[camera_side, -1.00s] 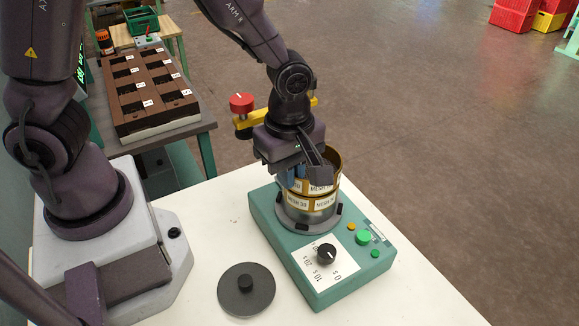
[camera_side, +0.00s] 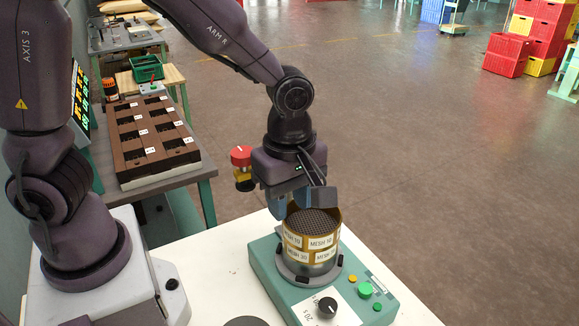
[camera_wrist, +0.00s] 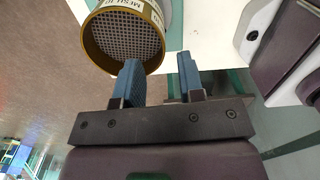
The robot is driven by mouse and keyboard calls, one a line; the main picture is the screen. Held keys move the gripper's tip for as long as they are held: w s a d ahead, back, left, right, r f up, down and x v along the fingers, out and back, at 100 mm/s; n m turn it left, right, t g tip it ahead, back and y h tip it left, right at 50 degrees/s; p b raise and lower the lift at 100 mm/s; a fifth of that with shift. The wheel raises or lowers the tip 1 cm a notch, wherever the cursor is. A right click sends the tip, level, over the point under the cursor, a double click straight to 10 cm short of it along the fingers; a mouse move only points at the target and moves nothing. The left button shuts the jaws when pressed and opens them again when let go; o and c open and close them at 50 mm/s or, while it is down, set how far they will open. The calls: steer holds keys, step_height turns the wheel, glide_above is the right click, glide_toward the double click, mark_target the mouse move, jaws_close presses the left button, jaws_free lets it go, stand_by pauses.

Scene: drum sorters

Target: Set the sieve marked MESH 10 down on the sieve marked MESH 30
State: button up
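The MESH 10 sieve (camera_side: 322,243), a brass ring with a dark mesh floor, sits upright on the MESH 30 sieve (camera_side: 324,257), which stands on the teal shaker base (camera_side: 262,262). In the wrist view a sieve (camera_wrist: 125,38) with its mesh floor shows at upper left, its label partly cut off. My gripper (camera_side: 298,203) is just above the upper sieve's far left rim. In the wrist view my gripper (camera_wrist: 158,80) has its two blue fingers apart with nothing between them. The left finger overlaps the sieve's rim in the picture; contact cannot be told.
The shaker has a black knob (camera_side: 327,307) and a green button (camera_side: 365,290). A dark lid (camera_side: 242,322) is cut off at the lower edge. A red knob on a yellow part (camera_side: 241,158) is beside my wrist. A brown rack (camera_side: 150,140) stands at left.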

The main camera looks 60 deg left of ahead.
step_height(320, 180, up, 7)
stand_by(0.3)
steer(key=shift+r, duration=0.1)
steer(key=s+a+r+m+t, duration=0.5)
steer(key=s+m, duration=0.5)
steer(key=m, duration=0.8)
steer(key=shift+a+r+m+t, duration=0.35)
steer(key=shift+a+r, duration=0.75)
steer(key=shift+a, duration=0.8)
